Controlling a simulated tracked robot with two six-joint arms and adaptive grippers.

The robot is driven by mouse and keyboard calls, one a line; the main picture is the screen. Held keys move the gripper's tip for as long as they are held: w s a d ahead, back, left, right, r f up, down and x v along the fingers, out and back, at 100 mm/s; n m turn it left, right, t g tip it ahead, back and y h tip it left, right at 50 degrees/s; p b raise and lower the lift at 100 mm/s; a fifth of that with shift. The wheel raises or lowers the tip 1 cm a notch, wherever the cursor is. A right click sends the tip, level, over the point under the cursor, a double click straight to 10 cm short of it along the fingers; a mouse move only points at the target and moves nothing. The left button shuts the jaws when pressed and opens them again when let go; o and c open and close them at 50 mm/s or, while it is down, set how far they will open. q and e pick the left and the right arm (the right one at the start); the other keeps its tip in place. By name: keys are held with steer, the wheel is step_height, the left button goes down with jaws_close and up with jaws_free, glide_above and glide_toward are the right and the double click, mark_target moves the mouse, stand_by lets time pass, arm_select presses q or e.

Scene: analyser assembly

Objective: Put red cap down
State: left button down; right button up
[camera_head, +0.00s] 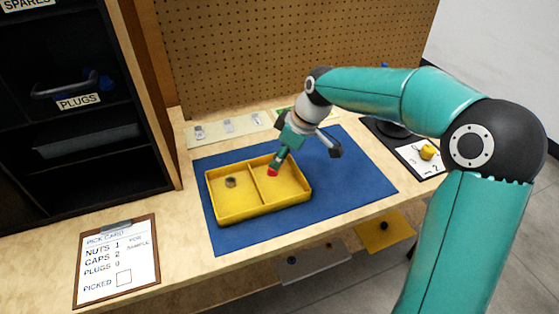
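The red cap (272,172) is at the tips of my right gripper (276,164), low in the right compartment of the yellow tray (262,213). The fingers look close together around the cap and partly hide it. I cannot tell whether the cap touches the tray floor. A dark nut-like ring (231,182) lies in the tray's left compartment. My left gripper is not in view.
The tray stands on a blue mat (350,178). A pick card (117,262) lies at the front left, and a pale strip with small parts (228,126) behind. A yellow piece (427,152) sits on a card at right. Black shelves (90,150) and pegboard (290,50) bound the bench.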

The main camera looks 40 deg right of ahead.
steer(key=p+v, duration=0.1)
steer(key=v, duration=0.7)
